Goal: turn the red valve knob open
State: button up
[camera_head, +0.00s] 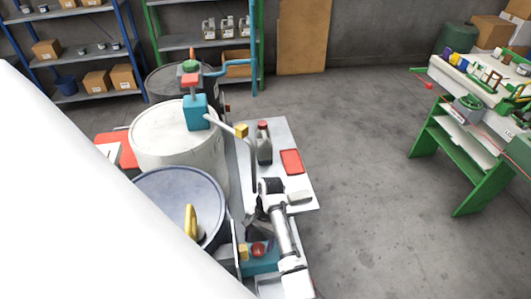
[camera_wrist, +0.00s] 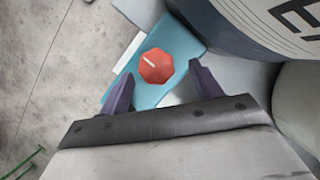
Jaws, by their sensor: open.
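The red valve knob (camera_wrist: 157,66) is eight-sided with a white mark near its centre, and sits on a teal plate (camera_wrist: 150,93). In the head view the red knob (camera_head: 258,249) shows on a teal block (camera_head: 262,266) at the lower end of the bench beside the drums. My gripper (camera_wrist: 162,73) is open, with two purple fingers. The knob appears between the fingertips in the wrist view, with a gap on each side. I cannot tell how far the fingertips are from it in depth. My gripper's fingers are not clear in the head view.
A blue-lidded drum (camera_head: 175,200) with a yellow handle and a white drum (camera_head: 170,135) stand left of the knob. The grey bench (camera_head: 293,205) holds a grey bottle (camera_head: 264,145) and a red tray (camera_head: 292,161). Open floor (camera_head: 370,220) lies to the right.

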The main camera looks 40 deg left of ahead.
jog(key=shift+w+d+r, duration=0.25)
jog(key=shift+r, duration=0.15)
jog(key=v, duration=1.1)
jog(key=shift+s+a, duration=0.1)
